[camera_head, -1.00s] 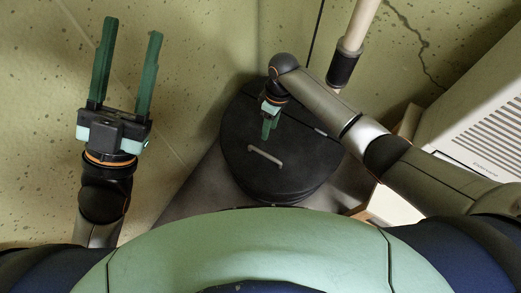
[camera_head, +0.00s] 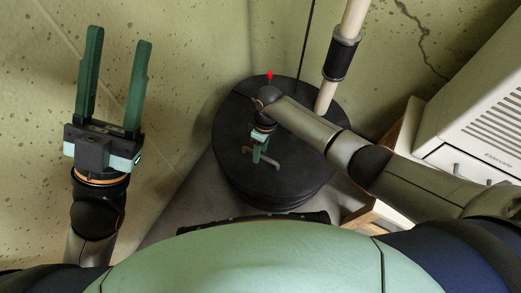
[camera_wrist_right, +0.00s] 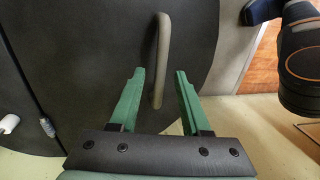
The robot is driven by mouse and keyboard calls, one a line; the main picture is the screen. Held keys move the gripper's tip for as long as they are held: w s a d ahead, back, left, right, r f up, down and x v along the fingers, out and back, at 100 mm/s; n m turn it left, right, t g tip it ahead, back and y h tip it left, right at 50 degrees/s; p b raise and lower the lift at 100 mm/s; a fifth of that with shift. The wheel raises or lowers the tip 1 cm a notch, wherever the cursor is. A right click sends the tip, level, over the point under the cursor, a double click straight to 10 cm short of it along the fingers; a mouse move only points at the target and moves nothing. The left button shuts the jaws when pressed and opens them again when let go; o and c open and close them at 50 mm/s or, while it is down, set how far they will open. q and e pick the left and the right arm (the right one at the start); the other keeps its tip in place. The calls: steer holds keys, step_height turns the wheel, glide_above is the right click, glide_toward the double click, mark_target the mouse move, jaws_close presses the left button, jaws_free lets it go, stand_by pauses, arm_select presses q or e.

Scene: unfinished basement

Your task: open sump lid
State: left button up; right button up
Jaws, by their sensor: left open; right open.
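The black round sump lid (camera_head: 302,172) lies closed on its pit in the middle of the head view, with a pale bar handle (camera_head: 272,163) on its near part. My right gripper (camera_head: 257,160) is open over the lid at the handle. In the right wrist view, the handle (camera_wrist_right: 162,45) runs down toward the gap between the two green fingers (camera_wrist_right: 162,78) and its lower end shows between them; I cannot tell whether they touch it. My left gripper (camera_head: 117,42) is open and empty, off to the left.
A white pipe with a black coupling (camera_head: 340,60) rises behind the lid. A small red thing (camera_head: 270,76) shows at the lid's far edge. A white louvred appliance (camera_head: 480,110) stands on the right. Walls close in behind; the floor at left is clear.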

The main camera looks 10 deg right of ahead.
jaws_close()
stand_by(0.3)
stand_by(1.1)
